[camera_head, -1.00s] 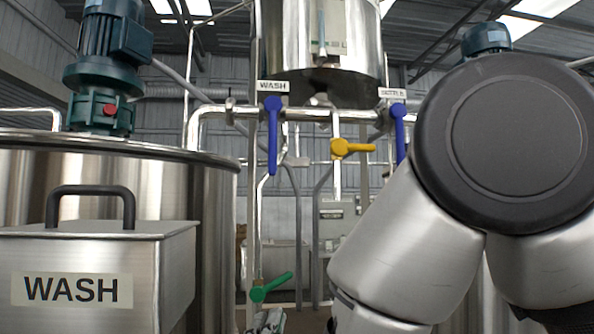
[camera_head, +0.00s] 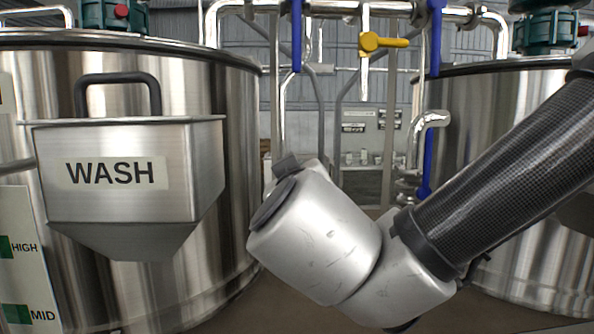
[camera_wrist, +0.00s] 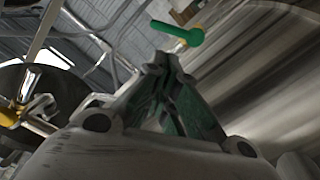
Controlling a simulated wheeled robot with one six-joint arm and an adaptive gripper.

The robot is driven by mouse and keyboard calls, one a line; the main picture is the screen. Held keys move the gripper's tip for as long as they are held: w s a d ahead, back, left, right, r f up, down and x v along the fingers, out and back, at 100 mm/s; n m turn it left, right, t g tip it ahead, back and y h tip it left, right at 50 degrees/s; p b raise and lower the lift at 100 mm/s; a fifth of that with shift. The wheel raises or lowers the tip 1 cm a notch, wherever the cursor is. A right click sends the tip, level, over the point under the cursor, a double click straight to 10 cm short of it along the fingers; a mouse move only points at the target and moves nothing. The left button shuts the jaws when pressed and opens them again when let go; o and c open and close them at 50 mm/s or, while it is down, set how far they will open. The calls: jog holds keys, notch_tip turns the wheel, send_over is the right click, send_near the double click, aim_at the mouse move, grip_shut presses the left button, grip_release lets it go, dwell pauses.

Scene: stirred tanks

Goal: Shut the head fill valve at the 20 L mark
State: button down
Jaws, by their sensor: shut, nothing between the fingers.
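A green lever valve (camera_wrist: 180,33) shows in the wrist view, just beyond my fingertips, with its handle lying roughly across the picture. No label on it can be read, so I cannot tell from the frames that it is the head fill valve. My gripper (camera_wrist: 162,62) is shut and empty, with its tips apart from the green lever. In the head view my arm covers the middle, and the gripper and green lever are hidden. The head tank and its level marks are out of view now.
A yellow lever (camera_head: 384,43) points right on a vertical pipe between blue levers (camera_head: 297,36) and (camera_head: 435,38). Another blue lever (camera_head: 428,163) hangs lower right. The WASH tank (camera_head: 232,85) with its hopper (camera_head: 125,185) stands left; another steel tank (camera_head: 480,115) stands right.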

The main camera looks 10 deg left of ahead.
jog(key=x, duration=0.9)
jog(key=shift+w, duration=0.35)
jog(key=shift+w, duration=0.15)
